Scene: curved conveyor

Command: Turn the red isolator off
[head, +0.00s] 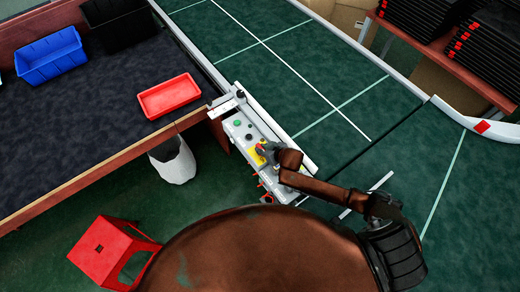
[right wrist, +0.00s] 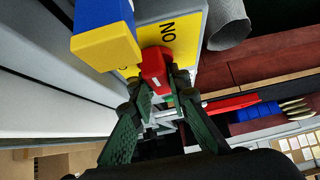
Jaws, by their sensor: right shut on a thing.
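The red isolator knob (right wrist: 154,68) sits on a yellow plate (right wrist: 186,42) with black "ON" lettering, seen upside down in the right wrist view. My right gripper (right wrist: 158,80) is shut on the knob, one dark green finger on each side. In the head view my right gripper (head: 267,150) is over the yellow patch of the grey control panel (head: 234,133) beside the conveyor, and it hides the knob there. I cannot tell the knob's exact turn. My left gripper is not in view.
A blue and yellow block (right wrist: 106,30) stands out close beside the knob. Green and dark buttons (head: 237,123) sit further along the panel. The table with a red tray (head: 169,96) is to the left, a red stool (head: 108,250) on the floor. The green conveyor (head: 300,85) is clear.

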